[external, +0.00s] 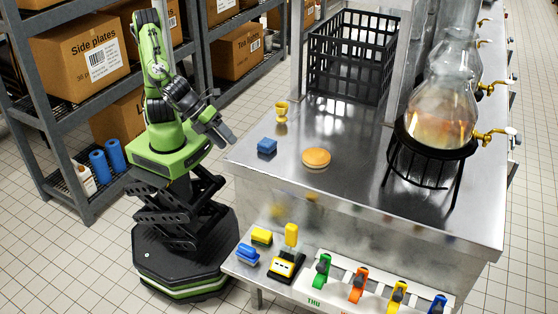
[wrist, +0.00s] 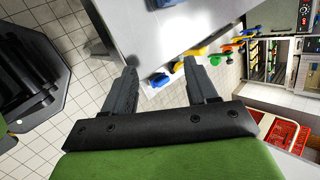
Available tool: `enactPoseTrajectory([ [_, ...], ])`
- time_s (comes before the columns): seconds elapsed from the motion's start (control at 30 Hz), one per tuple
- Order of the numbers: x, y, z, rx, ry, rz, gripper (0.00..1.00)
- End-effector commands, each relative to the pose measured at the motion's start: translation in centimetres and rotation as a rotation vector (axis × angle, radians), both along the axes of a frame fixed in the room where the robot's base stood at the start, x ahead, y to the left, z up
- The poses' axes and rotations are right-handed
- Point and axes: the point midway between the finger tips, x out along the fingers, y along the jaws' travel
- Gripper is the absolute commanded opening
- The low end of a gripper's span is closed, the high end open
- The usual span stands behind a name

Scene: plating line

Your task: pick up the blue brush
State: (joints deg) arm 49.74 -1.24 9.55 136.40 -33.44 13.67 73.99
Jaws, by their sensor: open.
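A small blue block-like item, which looks like the blue brush (external: 248,253), lies on the low front ledge at the counter's left end. A similar yellow item (external: 262,237) lies just behind it. In the wrist view the blue brush (wrist: 160,79) shows beyond and between my fingertips, with the yellow item (wrist: 178,67) to its right. My gripper (external: 222,132) is open and empty, raised at the left edge of the counter, behind and above the ledge. It also shows open in the wrist view (wrist: 160,67). Bristles are too small to make out.
A blue block (external: 267,146), a yellow cup (external: 281,111) and an orange disc (external: 316,157) stand on the metal counter (external: 350,185). A yellow-and-black device (external: 286,267) stands right of the brush, beside a rack of coloured handles (external: 325,270). A black crate (external: 350,55) stands behind.

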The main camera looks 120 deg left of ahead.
Motion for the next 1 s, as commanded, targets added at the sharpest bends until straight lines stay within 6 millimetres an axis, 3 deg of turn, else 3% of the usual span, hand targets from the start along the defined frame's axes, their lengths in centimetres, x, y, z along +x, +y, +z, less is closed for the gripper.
enactPoseTrajectory([
  [0.03, 0.6, -2.0, 0.4, 0.139, -0.021, -0.147, 0.57],
  [0.2, 1.9, -7.8, 1.3, 0.602, -0.146, -0.586, 0.57],
  [0.4, 1.0, -14.9, 2.4, 1.098, -0.315, -0.989, 0.57],
  [0.77, 1.1, -14.3, -8.8, 1.078, -0.303, -0.973, 0.57],
  [1.0, 1.1, -14.3, -18.4, 1.071, -0.308, -0.972, 0.57],
])
